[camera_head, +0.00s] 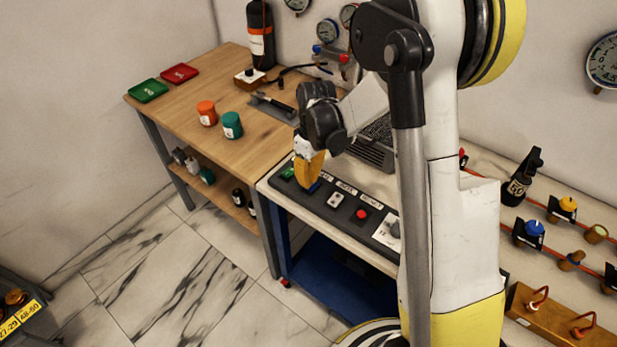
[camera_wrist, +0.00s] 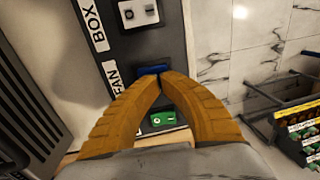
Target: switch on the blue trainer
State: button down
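A dark control panel (camera_head: 323,203) lies along the front edge of the pale bench top; it also shows in the wrist view (camera_wrist: 122,53). It carries a green switch (camera_head: 288,173), a blue switch (camera_head: 314,187), a white switch (camera_head: 336,200) and a red button (camera_head: 361,214). My gripper (camera_head: 308,186) points down at the blue switch. In the wrist view its orange fingers (camera_wrist: 158,76) meet at the tips, with nothing seen between them. The blue switch (camera_wrist: 153,69) is partly hidden behind the tips; I cannot tell whether they touch it. The green switch (camera_wrist: 163,119) shows between the fingers.
A dark laptop-like device (camera_head: 371,145) stands behind the panel. The wooden table (camera_head: 178,97) at left holds an orange jar (camera_head: 207,113), a teal jar (camera_head: 232,125) and trays. Pipes with valves (camera_head: 535,228) are at right. The tiled floor in front is clear.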

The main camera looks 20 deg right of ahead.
jog(key=shift+s+a+f+t+h+b, duration=0.15)
jog(key=shift+f+t+h+b, duration=0.2)
jog(key=shift+f+b, duration=0.2)
jog(key=shift+r, duration=0.1)
jog(key=shift+w+d+r, duration=0.1)
jog(key=shift+w+d, duration=0.4)
jog(key=shift+d, duration=0.2)
jog(key=shift+r, duration=0.1)
notch_tip(320, 180, up, 12)
dwell(0.4)
